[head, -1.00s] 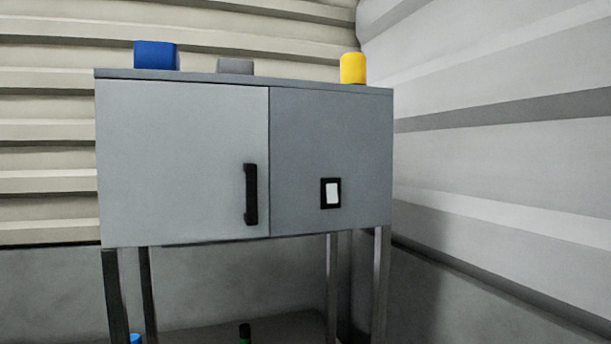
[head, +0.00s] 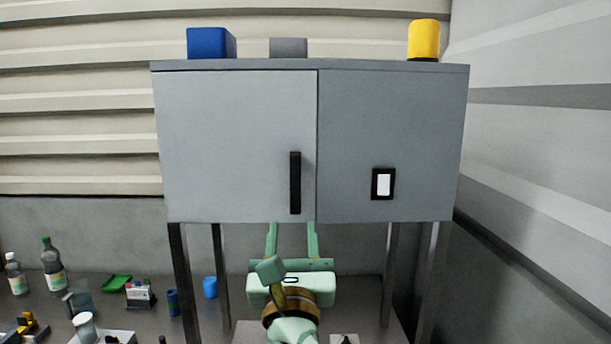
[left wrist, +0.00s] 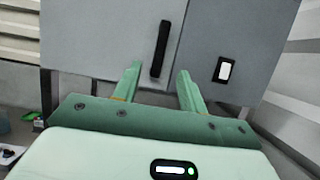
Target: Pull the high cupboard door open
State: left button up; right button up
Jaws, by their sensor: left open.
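The high cupboard (head: 390,130) is a grey box on metal legs. Its left half is a light grey door (head: 235,140), which looks shut. A black vertical bar handle (head: 295,183) sits near the door's right edge; it also shows in the left wrist view (left wrist: 160,48). My left gripper (head: 291,226) is pale green, open and empty, with its fingers pointing up at the cupboard's lower edge, just below the handle. In the left wrist view the two fingers (left wrist: 157,75) stand apart, either side of the handle's lower end, and the handle looks beyond them. My right gripper is not in view.
A blue block (head: 208,43), a grey block (head: 288,47) and a yellow cylinder (head: 423,40) stand on the cupboard. A white switch (head: 383,184) is on the right panel. Bottles (head: 54,267) and small items clutter the bench at lower left. A wall stands close on the right.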

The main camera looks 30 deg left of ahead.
aim_at(295, 179)
pick_arm(q)
jog(key=p+x, duration=0.3)
jog(key=x, duration=1.1)
jog(key=shift+w+r+p, duration=0.2)
jog(key=shift+p, duration=0.15)
jog(key=shift+w+a, duration=0.15)
jog(key=shift+w, duration=0.25)
jog(key=shift+s, duration=0.1)
grip_shut()
